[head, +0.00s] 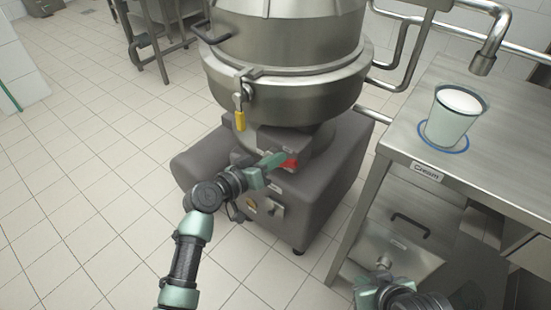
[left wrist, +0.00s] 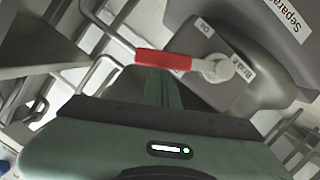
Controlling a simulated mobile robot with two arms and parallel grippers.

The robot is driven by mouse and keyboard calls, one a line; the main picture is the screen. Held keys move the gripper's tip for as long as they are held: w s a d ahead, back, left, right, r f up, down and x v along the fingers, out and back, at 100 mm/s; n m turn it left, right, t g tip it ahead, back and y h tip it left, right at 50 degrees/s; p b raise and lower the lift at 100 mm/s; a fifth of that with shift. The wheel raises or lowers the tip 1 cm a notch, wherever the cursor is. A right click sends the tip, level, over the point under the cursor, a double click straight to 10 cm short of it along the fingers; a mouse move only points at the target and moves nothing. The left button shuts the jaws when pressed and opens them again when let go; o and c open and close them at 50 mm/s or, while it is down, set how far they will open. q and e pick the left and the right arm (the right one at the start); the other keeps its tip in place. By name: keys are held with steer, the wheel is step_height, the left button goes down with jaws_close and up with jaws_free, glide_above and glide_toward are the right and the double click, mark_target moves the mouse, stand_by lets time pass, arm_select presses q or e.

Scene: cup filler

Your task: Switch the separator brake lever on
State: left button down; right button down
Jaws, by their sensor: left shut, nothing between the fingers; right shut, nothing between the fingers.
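The separator brake lever has a red handle (head: 290,163) low on the separator's grey base. In the left wrist view the red handle (left wrist: 163,60) points left from its pale pivot (left wrist: 217,67), with a "Brake" label (left wrist: 244,69) beside the pivot and an "ON" label (left wrist: 204,27) above the lever. My left gripper (head: 277,159) is shut and empty, its green fingertips right at the red handle; in the left wrist view they end at its lower edge. I cannot tell whether they touch. My right gripper (head: 384,265) is shut and empty, low in front of the steel cabinet.
A steel table (head: 480,165) stands at the right, bearing a cup of white liquid (head: 453,118) on a blue ring. The tiled floor at left is clear.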

steer(key=shift+w, duration=0.1)
